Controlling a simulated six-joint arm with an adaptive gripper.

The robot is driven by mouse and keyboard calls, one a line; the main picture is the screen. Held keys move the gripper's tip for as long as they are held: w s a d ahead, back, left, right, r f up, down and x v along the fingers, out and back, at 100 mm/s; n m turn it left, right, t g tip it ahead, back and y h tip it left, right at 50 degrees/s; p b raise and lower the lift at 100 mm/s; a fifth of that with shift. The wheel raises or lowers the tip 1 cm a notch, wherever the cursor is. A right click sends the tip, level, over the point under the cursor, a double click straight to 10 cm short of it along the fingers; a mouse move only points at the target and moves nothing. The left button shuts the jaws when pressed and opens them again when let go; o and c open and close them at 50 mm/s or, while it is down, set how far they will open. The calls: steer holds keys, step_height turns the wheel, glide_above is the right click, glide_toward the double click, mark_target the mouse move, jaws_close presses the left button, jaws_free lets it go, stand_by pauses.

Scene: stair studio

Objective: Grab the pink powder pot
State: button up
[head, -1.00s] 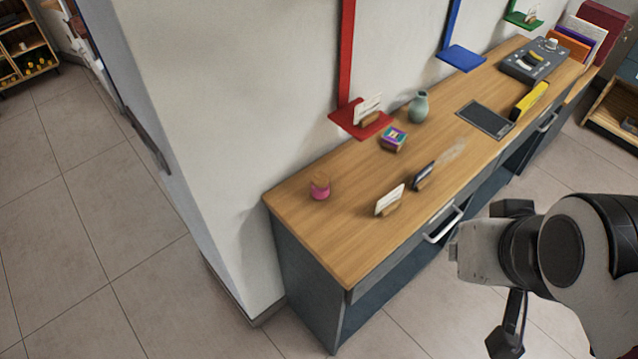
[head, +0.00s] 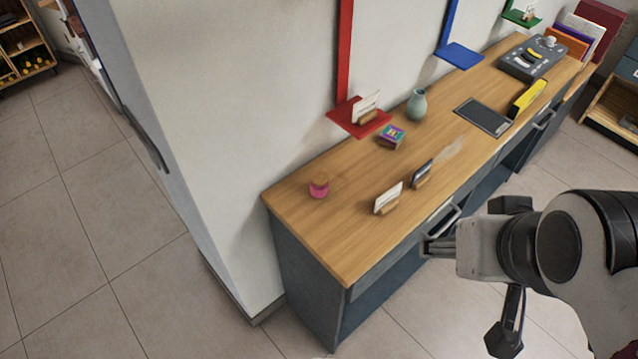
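The pink powder pot (head: 319,188) is a small round pink jar with a brown, wood-like lid. It stands upright near the left end of the wooden countertop (head: 330,240), close to the wall. My gripper (head: 432,247) is at the right, in front of the cabinet's drawer side, well apart from the pot. Its dark fingers point left and are seen edge-on near a drawer handle (head: 452,219), so their opening is not clear. Nothing shows held in it.
Two card holders (head: 388,199) (head: 421,174) stand on the counter between the pot and my gripper. A colourful small box (head: 391,136), a green vase (head: 417,104) and a dark tablet (head: 484,116) lie farther back. A red shelf (head: 345,117) juts from the wall.

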steer(key=w+f+n+t, duration=0.2)
steer(key=w+f, duration=0.2)
steer(key=w, duration=0.8)
steer(key=w+f+n+t, duration=0.1)
steer(key=w+f+n, duration=0.3)
steer(key=w, duration=0.8)
steer(key=n+y, duration=0.3)
steer(key=y, duration=0.5)
glide_toward(326, 188)
steer(key=w+f, duration=0.2)
steer(key=w, duration=0.1)
steer(key=shift+a, duration=0.2)
steer(key=shift+s+a+f+y, duration=0.25)
steer(key=shift+s+a+y, duration=0.1)
steer(key=shift+a+y, duration=0.15)
steer(key=shift+a, duration=0.1)
steer(key=shift+x, duration=1.2)
steer(key=shift+w, duration=0.1)
steer(key=shift+x, duration=2.55)
